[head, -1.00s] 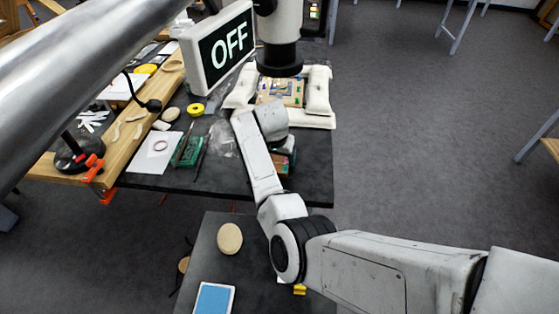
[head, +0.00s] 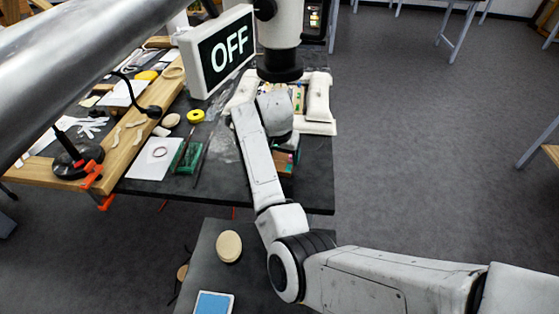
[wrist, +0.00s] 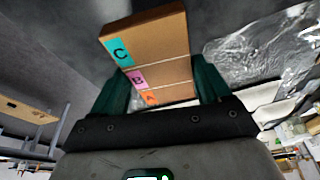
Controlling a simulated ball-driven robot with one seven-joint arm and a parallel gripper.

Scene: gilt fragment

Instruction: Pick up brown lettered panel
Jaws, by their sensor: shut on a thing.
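The brown lettered panel (wrist: 155,50) is a brown block with a teal C, a pink B and an orange A label along its left side in the wrist view. My gripper (wrist: 162,82) has its dark green fingers on either side of it and is shut on it. In the head view a small part of the brown panel (head: 283,164) shows below my wrist, near the right front of the dark table. My arm hides most of the gripper there. I cannot tell whether the panel touches the table.
The dark table (head: 312,185) has a free front right corner. White padded cushions (head: 318,100) lie behind my wrist. A green tray (head: 187,157), white paper (head: 152,160) and yellow tape roll (head: 195,116) lie left. Crumpled clear plastic (wrist: 255,55) shows beside the panel.

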